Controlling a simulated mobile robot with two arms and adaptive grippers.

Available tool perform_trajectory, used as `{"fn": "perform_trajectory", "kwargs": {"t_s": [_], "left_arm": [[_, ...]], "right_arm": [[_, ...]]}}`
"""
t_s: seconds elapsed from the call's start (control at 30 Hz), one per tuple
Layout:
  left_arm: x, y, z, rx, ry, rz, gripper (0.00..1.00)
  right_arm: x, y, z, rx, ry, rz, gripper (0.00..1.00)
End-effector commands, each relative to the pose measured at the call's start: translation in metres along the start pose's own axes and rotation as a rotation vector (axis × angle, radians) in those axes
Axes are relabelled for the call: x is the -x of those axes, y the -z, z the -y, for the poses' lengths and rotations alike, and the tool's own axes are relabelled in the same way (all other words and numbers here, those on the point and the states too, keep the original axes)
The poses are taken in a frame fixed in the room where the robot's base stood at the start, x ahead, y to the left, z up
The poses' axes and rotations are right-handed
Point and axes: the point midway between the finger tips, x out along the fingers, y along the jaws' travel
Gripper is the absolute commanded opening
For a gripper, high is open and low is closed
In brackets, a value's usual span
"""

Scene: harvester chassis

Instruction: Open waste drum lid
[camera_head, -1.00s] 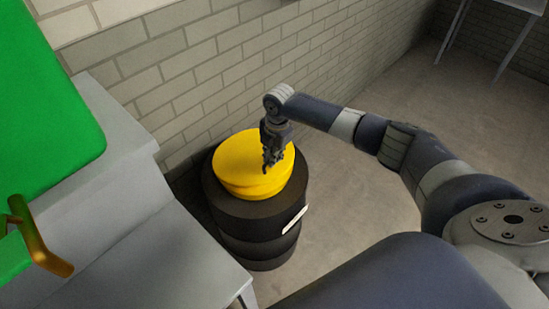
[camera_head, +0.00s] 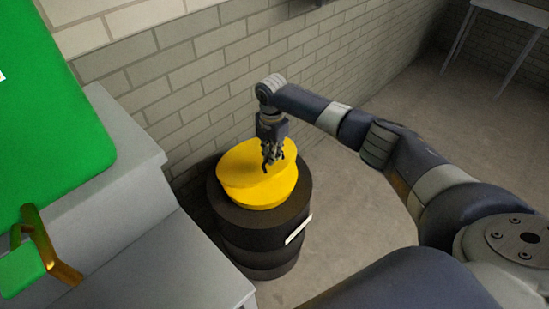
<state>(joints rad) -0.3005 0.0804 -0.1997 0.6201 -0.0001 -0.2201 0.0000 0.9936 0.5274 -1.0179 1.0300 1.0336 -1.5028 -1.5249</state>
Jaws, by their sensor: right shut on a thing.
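The waste drum (camera_head: 258,235) is dark, with ribbed sides and a white label, and stands on the floor by the brick wall. Its yellow lid (camera_head: 247,165) is tilted, raised at the far left side above a yellow lower part (camera_head: 262,194). My right gripper (camera_head: 273,166) points down over the right part of the lid and is shut on the lid, though the exact contact is hard to see. My left gripper is not in view.
The brick wall (camera_head: 200,90) is close behind the drum. The floor (camera_head: 365,215) to the right is clear. A light table (camera_head: 505,12) stands far right.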

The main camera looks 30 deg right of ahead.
Motion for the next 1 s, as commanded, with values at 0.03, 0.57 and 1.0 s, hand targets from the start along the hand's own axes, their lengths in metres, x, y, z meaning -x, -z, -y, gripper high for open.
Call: {"fn": "perform_trajectory", "kwargs": {"t_s": [0.03, 0.57, 1.0], "left_arm": [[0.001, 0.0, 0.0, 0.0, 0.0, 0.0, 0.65], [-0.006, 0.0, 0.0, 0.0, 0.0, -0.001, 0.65], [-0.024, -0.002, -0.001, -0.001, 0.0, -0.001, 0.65]], "right_arm": [[0.002, 0.0, 0.0, -0.001, 0.005, 0.001, 0.0], [0.015, -0.001, -0.012, -0.002, 0.038, 0.001, 0.0], [0.041, -0.001, -0.03, -0.003, 0.107, 0.001, 0.0]]}}
